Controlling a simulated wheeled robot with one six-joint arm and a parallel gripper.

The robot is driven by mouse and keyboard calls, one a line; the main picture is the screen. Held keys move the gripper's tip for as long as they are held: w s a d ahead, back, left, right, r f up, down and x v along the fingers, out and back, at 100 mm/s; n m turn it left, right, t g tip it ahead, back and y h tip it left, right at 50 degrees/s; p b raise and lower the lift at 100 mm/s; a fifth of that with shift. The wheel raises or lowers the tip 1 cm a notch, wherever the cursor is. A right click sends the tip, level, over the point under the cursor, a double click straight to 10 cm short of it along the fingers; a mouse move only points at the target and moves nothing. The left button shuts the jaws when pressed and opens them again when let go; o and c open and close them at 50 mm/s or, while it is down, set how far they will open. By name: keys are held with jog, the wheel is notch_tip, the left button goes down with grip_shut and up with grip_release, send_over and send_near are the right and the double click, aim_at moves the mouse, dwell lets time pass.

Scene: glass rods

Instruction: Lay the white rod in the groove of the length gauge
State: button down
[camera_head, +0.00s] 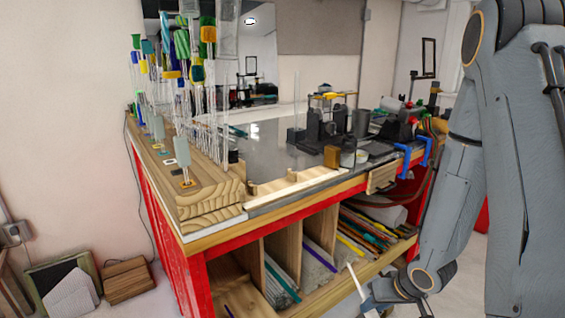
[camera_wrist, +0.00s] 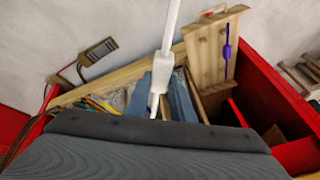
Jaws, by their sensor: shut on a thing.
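The white rod (camera_head: 357,281) is held in my gripper (camera_head: 371,303) in front of the shelves under the bench, tilted in the head view. The length gauge appears to be the pale wooden strip (camera_head: 292,187) with upright blocks along the bench's front edge. It is well above and left of my gripper. Its groove is too small to make out.
The shelf compartments (camera_head: 283,247) hold coloured rods, including a purple rod (camera_wrist: 227,50). A stepped wooden rack (camera_head: 205,192) with tall glass rods stands left of the gauge. A burner (camera_head: 323,127) and blue clamps (camera_head: 403,160) are on the bench to the right.

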jog(key=w+a+r+p+v, duration=0.1)
jog(key=a+p+v, duration=0.1)
jog(key=p+v, duration=0.9)
jog(key=w+a+r+m+h, duration=0.1)
jog(key=w+a+r+m, duration=0.3)
jog(key=a+r, duration=0.4)
jog(key=w+a+r+m+t+h, duration=0.1)
jog(key=w+a+r+m, duration=0.3)
jog(key=a+r, duration=0.4)
jog(key=w+a+r+m+h+b, duration=0.1)
jog(key=w+a+r+m, duration=0.3)
jog(key=r, duration=1.5)
jog(key=w+a, duration=0.1)
jog(key=a, duration=0.3)
jog(key=shift+r+m+t+h, duration=0.2)
jog(key=shift+m+t+h, duration=0.1)
jog(key=shift+h, duration=0.1)
jog(key=shift+w, duration=0.1)
